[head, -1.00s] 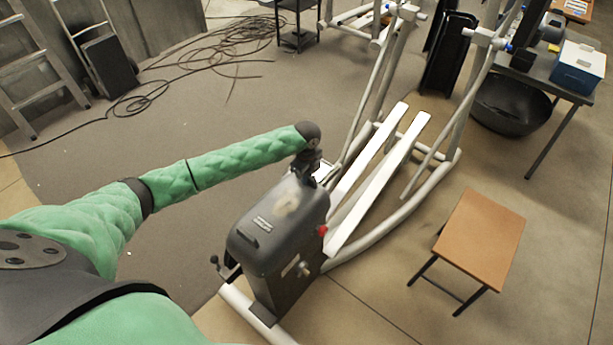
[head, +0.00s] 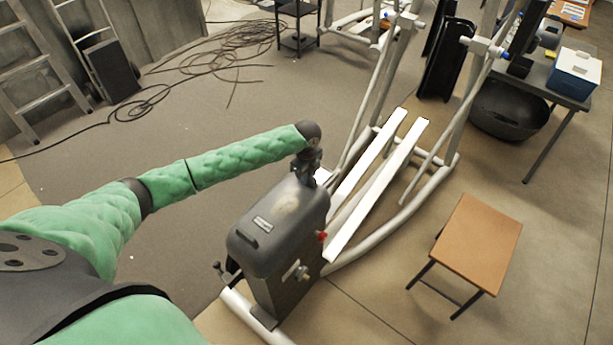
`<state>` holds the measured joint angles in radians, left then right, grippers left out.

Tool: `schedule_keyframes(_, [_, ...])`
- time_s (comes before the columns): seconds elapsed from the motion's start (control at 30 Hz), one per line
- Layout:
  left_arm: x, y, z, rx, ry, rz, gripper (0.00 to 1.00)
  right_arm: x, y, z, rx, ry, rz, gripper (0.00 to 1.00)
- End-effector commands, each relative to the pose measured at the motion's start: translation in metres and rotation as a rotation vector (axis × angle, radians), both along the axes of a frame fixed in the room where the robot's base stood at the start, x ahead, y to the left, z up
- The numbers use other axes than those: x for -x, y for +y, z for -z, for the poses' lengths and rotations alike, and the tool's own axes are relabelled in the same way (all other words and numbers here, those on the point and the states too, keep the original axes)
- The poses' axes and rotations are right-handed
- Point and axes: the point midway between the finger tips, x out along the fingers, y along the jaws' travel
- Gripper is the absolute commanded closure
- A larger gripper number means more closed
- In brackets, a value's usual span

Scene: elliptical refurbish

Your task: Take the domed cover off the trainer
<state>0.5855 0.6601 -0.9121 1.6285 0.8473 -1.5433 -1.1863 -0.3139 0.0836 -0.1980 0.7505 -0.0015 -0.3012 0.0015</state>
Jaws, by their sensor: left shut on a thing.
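The trainer (head: 285,296) stands in the middle of the head view, with white foot rails running back from its dark housing. The domed cover (head: 285,215) is a dark grey rounded shell with a pale worn patch, over the top of the housing. My left gripper (head: 307,178) is at the cover's far end and is shut on it; the fingertips are mostly hidden behind the wrist. A red knob (head: 322,237) shows at the right, just below the cover's edge. My right gripper is not in view.
A small wooden-topped stool (head: 470,243) stands to the right. A black tub (head: 508,108) sits under a table with a blue box (head: 575,75) at the back right. Cables (head: 215,55) lie across the floor at the back left. Floor left of the trainer is clear.

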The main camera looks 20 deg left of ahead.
Motion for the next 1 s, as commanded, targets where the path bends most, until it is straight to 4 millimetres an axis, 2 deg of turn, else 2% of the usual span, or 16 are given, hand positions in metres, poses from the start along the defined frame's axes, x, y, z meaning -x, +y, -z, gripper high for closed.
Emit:
schedule_keyframes(0.5, [-0.001, 0.0, -0.024, 0.0, -0.001, 0.0, 1.0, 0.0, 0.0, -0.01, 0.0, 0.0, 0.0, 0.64])
schedule_keyframes(1.0, [0.0, 0.0, -0.023, 0.001, 0.0, 0.0, 1.0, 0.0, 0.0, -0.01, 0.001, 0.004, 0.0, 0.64])
